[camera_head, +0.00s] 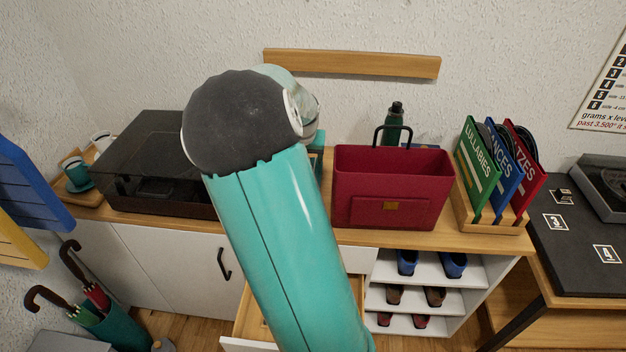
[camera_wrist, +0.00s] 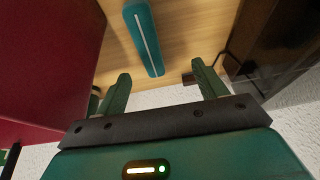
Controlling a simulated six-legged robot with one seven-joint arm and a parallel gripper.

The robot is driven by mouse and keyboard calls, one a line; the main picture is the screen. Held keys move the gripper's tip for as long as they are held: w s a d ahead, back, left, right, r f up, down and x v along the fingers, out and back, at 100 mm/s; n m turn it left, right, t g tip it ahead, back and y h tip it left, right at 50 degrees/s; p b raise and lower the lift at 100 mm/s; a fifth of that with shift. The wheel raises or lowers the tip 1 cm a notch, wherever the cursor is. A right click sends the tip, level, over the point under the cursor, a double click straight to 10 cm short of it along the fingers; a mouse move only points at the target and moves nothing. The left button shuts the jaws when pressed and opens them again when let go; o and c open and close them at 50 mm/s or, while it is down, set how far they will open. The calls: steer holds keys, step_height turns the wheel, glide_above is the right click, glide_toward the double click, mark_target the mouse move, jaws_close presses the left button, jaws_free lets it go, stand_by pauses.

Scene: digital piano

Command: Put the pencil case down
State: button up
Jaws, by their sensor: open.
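The pencil case (camera_wrist: 144,38) is a slim teal case with a pale zip line. In the wrist view it lies on the wooden top (camera_wrist: 178,20), its near end close to the gap between my fingertips. My gripper (camera_wrist: 160,73) is open, its two green fingers spread with nothing held between them. I cannot tell exactly how far the fingertips are above the wood. In the head view my arm hides the gripper, and I cannot make out the case for certain.
A red bag (camera_head: 390,190) stands right of my arm, close beside the gripper in the wrist view (camera_wrist: 45,65). A dark-lidded record player (camera_head: 140,165) stands left. A drawer (camera_head: 252,318) is open below.

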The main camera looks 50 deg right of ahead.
steer(key=shift+h, duration=0.3)
steer(key=x, duration=0.3)
steer(key=d+x, duration=0.1)
steer(key=x, duration=0.2)
steer(key=d+x, duration=0.1)
steer(key=x, duration=0.2)
steer(key=shift+s, duration=0.25)
steer(key=x, duration=0.4)
steer(key=shift+s+d+f, duration=0.2)
steer(key=shift+s+f, duration=0.05)
steer(key=shift+w+d+f, duration=0.1)
steer(key=shift+w+f, duration=0.05)
steer(key=shift+f, duration=0.3)
steer(key=c, duration=1.2)
steer(key=shift+r, duration=0.15)
